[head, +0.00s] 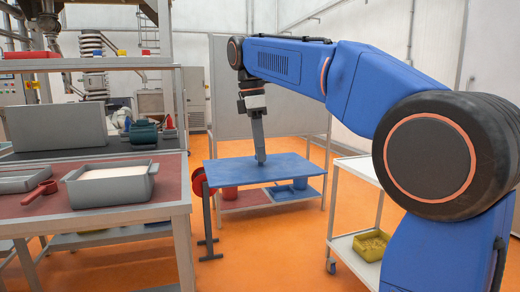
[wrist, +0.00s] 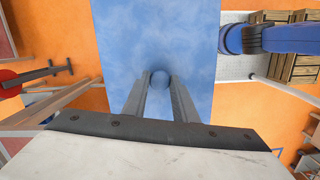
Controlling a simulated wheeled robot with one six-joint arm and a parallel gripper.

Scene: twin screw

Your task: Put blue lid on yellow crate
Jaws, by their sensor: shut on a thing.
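The blue lid (head: 235,173) shows as a wide, flat blue panel in the middle of the head view. It also fills the upper middle of the wrist view (wrist: 125,45), with a round blue knob (wrist: 160,79) on it. My gripper (head: 260,160) points straight down and is shut on this knob. The lid looks level; I cannot tell whether anything supports it from below. The yellow crate (head: 371,246), with yellowish contents, stands on the low shelf of the white cart at right, apart from the lid and partly beside my arm.
A red-topped table (head: 120,215) at left holds a grey tray (head: 110,190) and a red scoop (head: 40,193). A red round thing (head: 197,185) on a dark stand is close to the lid's left edge. A low shelf with bins lies behind and below the lid. Orange floor is open in front.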

